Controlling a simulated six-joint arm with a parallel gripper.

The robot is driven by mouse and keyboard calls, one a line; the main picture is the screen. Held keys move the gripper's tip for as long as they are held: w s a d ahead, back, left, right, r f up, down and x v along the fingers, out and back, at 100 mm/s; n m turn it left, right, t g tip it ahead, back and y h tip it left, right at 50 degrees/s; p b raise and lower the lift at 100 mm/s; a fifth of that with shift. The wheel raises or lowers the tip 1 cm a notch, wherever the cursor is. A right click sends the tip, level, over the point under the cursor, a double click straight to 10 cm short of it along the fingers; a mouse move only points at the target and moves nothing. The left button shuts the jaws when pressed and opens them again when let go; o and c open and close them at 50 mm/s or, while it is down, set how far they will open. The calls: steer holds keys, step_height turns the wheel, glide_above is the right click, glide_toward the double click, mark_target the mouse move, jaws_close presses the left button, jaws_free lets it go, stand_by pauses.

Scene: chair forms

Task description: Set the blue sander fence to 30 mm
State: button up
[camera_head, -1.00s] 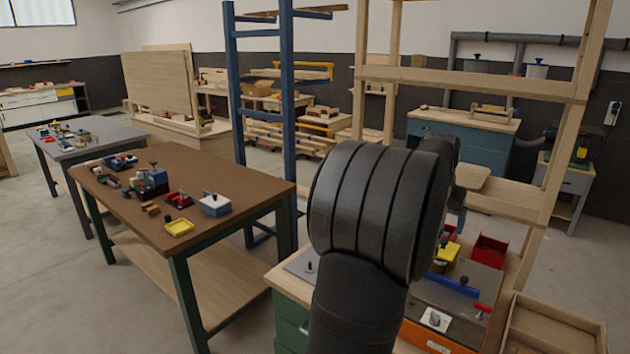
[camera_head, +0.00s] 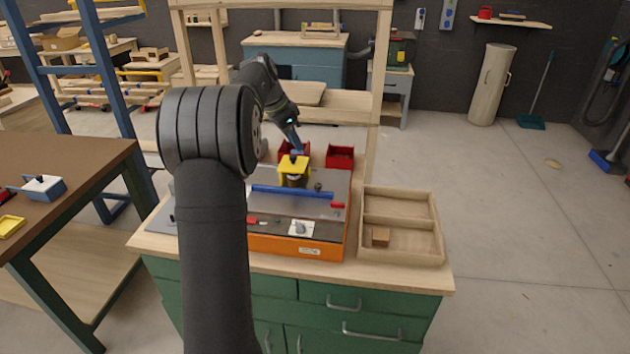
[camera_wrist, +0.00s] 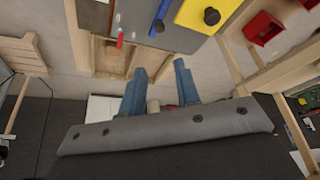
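The blue fence (camera_head: 292,192) is a long bar lying across the dark top of the orange sander (camera_head: 297,245). A dark round knob (camera_head: 317,186) sits just behind its right part. In the wrist view one end of the blue fence (camera_wrist: 160,17) shows at the top. A red piece (camera_head: 338,205) lies near the fence's right end. My gripper (camera_head: 298,148) is behind the fence, by the yellow part. In the wrist view its two blue fingers (camera_wrist: 160,68) stand apart with nothing between them. I cannot read any scale.
The yellow part (camera_head: 293,163) with its dark knob stands behind the fence. Red bins (camera_head: 340,157) stand at the back. A wooden tray (camera_head: 432,228) with a brown block (camera_head: 380,237) is on the right. A white plate with a knob (camera_head: 300,229) is at the front. Wooden shelving (camera_head: 382,60) rises behind.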

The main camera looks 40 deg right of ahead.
mark_target(318, 185)
steer(key=x, duration=1.7)
steer(key=shift+s+d+f, duration=0.1)
steer(key=shift+f, duration=0.1)
steer(key=shift+c, duration=0.4)
